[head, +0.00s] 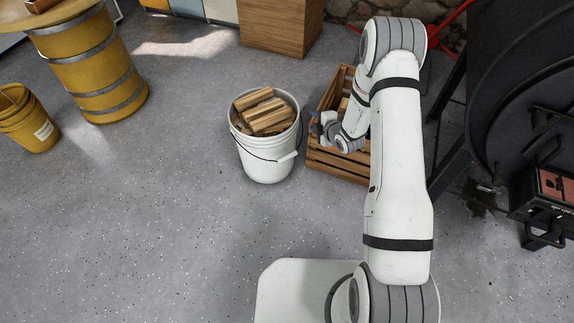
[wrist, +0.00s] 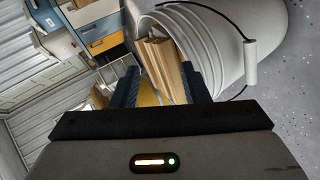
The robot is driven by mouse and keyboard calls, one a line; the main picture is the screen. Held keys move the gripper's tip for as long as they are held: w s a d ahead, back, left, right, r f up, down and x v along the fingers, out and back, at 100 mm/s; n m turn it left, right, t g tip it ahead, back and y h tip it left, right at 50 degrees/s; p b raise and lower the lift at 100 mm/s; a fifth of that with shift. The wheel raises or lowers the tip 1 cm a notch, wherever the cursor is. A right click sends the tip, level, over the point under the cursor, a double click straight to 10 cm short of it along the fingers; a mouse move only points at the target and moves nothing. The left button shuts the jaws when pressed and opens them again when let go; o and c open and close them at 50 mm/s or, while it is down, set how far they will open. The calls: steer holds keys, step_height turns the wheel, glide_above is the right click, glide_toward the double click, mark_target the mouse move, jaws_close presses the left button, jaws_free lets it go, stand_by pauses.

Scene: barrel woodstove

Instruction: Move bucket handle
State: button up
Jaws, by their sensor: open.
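The white bucket (head: 267,158) stands upright on the floor, full of split wood (head: 264,111). Its thin dark wire handle hangs down on the near side, with a white grip (head: 288,156) against the bucket's front right. In the wrist view the bucket (wrist: 205,40) fills the upper right, and the handle grip (wrist: 251,62) lies right of the fingers, clear of them. My gripper (wrist: 160,75) is open, with the wood and bucket rim seen beyond and between its dark fingers. In the head view my gripper (head: 317,126) is just right of the bucket's rim. Contact cannot be told.
A wooden crate (head: 338,165) stands right of the bucket, under my arm. The black stove (head: 520,90) is at the right. A yellow barrel table (head: 95,75) and yellow bucket (head: 30,122) are at the left. The floor in front is clear.

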step_height(320, 180, down, 11)
steer(key=s+a+n+y+b, duration=0.2)
steer(key=s+a+b, duration=0.1)
steer(key=n+t+y+b, duration=0.1)
steer(key=n+y+b, duration=0.2)
glide_toward(287, 157)
steer(key=f+x, duration=0.1)
steer(key=x, duration=0.3)
steer(key=b+x, duration=0.2)
steer(key=x, duration=0.4)
steer(key=shift+w, duration=0.35)
jaws_close()
